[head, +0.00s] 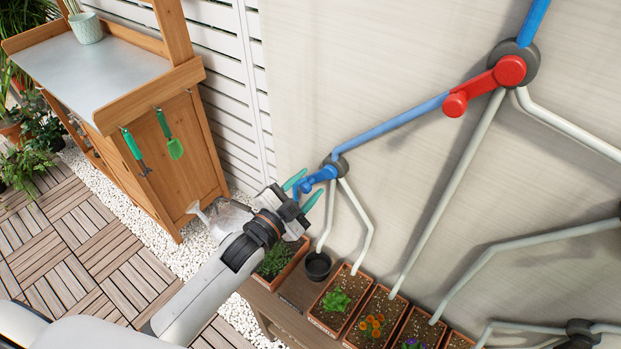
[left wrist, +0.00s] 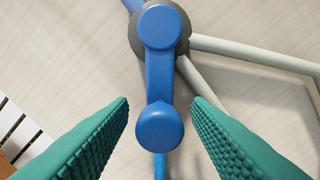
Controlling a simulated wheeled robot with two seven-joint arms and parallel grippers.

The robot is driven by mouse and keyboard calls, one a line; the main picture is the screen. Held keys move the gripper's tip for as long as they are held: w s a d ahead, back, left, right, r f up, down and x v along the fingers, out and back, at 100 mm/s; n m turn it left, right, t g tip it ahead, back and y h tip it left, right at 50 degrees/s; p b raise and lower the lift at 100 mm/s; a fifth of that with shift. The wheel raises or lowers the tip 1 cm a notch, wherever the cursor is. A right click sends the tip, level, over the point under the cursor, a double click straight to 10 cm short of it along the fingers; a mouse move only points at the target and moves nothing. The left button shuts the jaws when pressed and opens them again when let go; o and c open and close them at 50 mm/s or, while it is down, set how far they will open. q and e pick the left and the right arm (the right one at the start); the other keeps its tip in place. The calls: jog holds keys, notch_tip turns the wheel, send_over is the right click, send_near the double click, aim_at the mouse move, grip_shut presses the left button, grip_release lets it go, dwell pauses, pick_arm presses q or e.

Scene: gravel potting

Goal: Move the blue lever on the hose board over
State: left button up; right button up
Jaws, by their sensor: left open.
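The blue lever (head: 316,180) sits on a dark round hub (head: 340,166) on the hose board (head: 400,60). A blue hose runs up to the hub and pale hoses run down from it. In the left wrist view the lever (left wrist: 159,75) points down the picture, its round knob (left wrist: 159,127) between my green fingertips. My left gripper (head: 304,190) is open, one finger on each side of the lever's knob end; gaps show on both sides in the left wrist view (left wrist: 160,112). My right gripper is not in view.
A red lever (head: 485,85) sits higher on the board to the right. Planters (head: 333,323) and a small black pot (head: 318,266) stand on a wooden bench below. A wooden potting table (head: 180,160) stands at left; hand tools hang on it.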

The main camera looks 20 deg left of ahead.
pick_arm(q)
jog(key=shift+x, duration=0.9)
jog(key=shift+c, duration=0.3)
grip_shut()
jog(key=shift+w, duration=0.1)
